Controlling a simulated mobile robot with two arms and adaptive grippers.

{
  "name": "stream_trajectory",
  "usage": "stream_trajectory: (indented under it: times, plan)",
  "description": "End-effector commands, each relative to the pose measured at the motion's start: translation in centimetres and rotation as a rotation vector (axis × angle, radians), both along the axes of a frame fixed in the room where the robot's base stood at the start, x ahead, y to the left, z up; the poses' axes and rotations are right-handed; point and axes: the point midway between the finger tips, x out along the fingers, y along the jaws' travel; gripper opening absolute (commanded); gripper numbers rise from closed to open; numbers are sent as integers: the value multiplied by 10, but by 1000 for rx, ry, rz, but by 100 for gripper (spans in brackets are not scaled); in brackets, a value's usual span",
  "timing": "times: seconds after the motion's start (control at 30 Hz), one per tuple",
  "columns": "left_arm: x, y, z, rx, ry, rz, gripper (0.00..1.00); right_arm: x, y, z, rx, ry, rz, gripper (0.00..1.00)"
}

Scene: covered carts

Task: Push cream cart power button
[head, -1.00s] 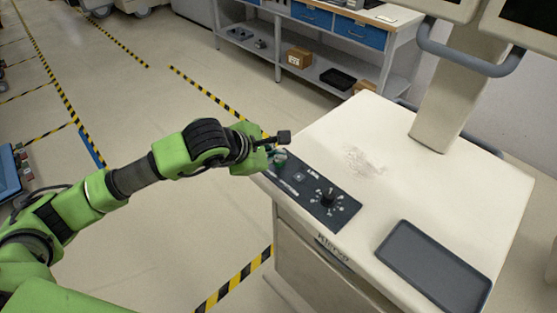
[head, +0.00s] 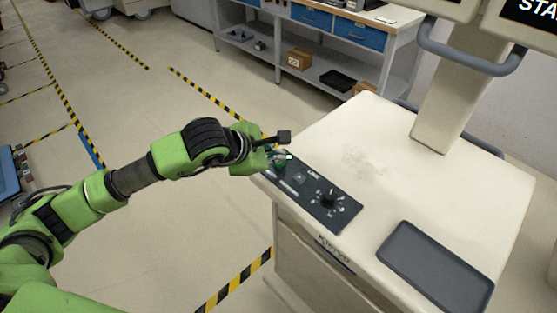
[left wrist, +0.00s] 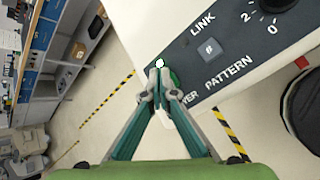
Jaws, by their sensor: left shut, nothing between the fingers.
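The cream cart (head: 360,140) stands at the right of the head view, with a dark control panel (head: 340,212) along its left edge. The panel holds a black knob (head: 328,196) and a LINK button, which shows in the left wrist view (left wrist: 208,48). My left gripper (head: 282,158) is shut and empty, at the panel's far left end. In the left wrist view its fingertips (left wrist: 159,68) meet at the green power button (left wrist: 174,76), beside the partly covered POWER label. The fingers hide part of the button, and a small white glow shows at the tips. My right gripper is not in view.
A dark tray (head: 435,268) lies on the cart top at the front right. A column with screens and a grey handle (head: 470,62) rises at the back. A workbench with blue drawers (head: 360,33) stands behind. The floor left of the cart is open.

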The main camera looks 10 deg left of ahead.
Motion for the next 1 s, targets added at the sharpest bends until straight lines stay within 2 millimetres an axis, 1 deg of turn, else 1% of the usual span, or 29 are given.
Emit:
stream_trajectory:
  times: [0.13,0.43,0.57,1.0]
  plan:
    - [0,-1,8,-2,-1,-1,0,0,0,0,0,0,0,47]
    - [0,0,9,-2,-1,-1,0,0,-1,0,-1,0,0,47]
    - [0,0,14,-1,-2,-1,0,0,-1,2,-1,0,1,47]
    - [0,0,57,-1,-3,-1,0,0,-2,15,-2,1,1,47]
